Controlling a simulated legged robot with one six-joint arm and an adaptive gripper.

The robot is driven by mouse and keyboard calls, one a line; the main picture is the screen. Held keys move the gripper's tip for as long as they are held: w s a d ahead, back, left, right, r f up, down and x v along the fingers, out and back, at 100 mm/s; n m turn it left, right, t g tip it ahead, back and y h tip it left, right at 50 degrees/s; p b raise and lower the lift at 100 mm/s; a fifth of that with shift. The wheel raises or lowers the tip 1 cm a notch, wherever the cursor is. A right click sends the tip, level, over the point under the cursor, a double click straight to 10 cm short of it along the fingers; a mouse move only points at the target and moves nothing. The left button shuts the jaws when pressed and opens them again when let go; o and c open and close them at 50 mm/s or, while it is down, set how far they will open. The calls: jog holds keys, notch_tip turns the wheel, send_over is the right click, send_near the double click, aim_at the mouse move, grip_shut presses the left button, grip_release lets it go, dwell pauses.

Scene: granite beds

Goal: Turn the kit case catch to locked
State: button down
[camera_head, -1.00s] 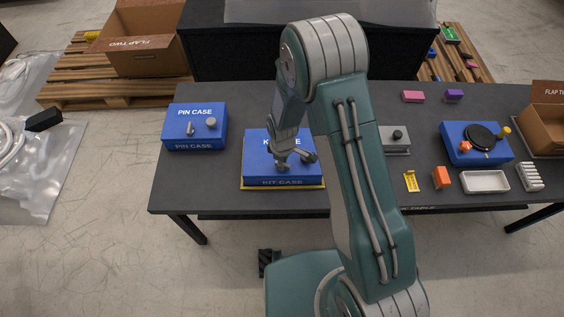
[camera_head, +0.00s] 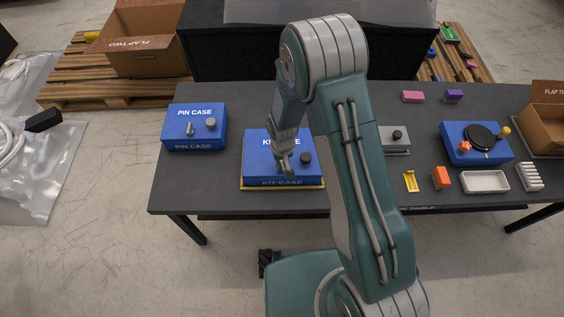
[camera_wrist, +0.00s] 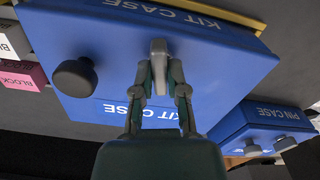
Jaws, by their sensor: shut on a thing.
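The blue kit case (camera_head: 257,157) sits on the dark table, left of the table's middle. It fills much of the wrist view (camera_wrist: 225,68). Its lid bears a round dark knob (camera_wrist: 74,78), also seen in the head view (camera_head: 306,158), and a grey catch (camera_wrist: 158,48). My gripper (camera_head: 286,168) is over the case lid. In the wrist view its fingers (camera_wrist: 160,70) are shut on the catch, one on each side. In the wrist view the catch lies roughly in line with the fingers. In the head view my gripper largely hides the catch.
The pin case (camera_head: 178,135) stands to the left with its own catch and knob. The table's front left is clear.

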jog(key=shift+m, duration=1.6)
jog(key=c, duration=0.7)
grip_release()
jog(key=shift+o, duration=0.2)
notch_tip(320, 180, up, 12)
jog(key=shift+a+f, duration=0.1)
